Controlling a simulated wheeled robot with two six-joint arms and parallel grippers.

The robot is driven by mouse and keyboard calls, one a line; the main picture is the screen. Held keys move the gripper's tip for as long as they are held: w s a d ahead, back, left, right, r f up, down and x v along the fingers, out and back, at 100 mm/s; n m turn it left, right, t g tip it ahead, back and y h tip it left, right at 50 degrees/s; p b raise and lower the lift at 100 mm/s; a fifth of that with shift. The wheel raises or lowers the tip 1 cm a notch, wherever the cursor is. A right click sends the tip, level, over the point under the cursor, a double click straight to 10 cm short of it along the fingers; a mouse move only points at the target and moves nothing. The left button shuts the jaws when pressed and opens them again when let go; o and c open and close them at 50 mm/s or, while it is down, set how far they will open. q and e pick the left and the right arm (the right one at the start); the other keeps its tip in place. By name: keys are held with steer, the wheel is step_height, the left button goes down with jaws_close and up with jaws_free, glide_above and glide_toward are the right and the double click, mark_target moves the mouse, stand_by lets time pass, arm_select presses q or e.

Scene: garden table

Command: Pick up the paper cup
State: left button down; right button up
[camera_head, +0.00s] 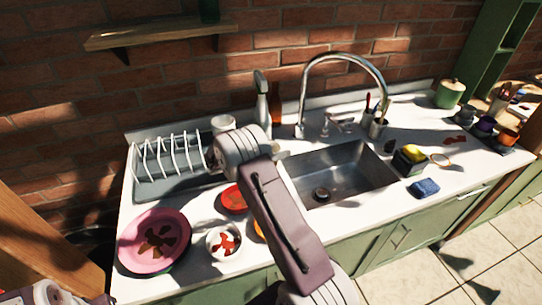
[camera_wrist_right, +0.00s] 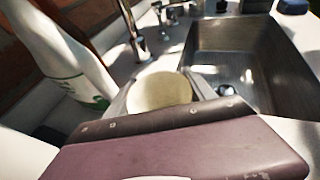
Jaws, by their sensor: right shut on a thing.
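The pale paper cup (camera_head: 222,123) is at the back of the counter, beside the dish rack, partly hidden by my right wrist in the head view. In the right wrist view the cup (camera_wrist_right: 160,91) shows its round, beige face between the two fingers. My right gripper (camera_wrist_right: 163,87) is shut on it, with one finger on each side. I cannot tell whether the cup still touches the counter. My left gripper is not in view; only what looks like part of my left arm shows at the lower left of the head view.
A white bottle (camera_head: 262,98) stands close to the cup; a brown bottle (camera_head: 276,103) is behind. The dish rack (camera_head: 165,160) is left, the sink (camera_head: 345,172) and faucet (camera_head: 302,105) right. A pink plate (camera_head: 137,250), red dish (camera_head: 233,199) and white bowl (camera_head: 214,247) lie in front.

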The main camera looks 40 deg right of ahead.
steer(key=shift+r, duration=0.55)
step_height(320, 180, up, 3)
steer(key=shift+w+f, duration=0.1)
steer(key=s+a+r, duration=0.3)
steer(key=s+r, duration=0.4)
steer(key=s, duration=0.4)
steer(key=shift+s, duration=0.15)
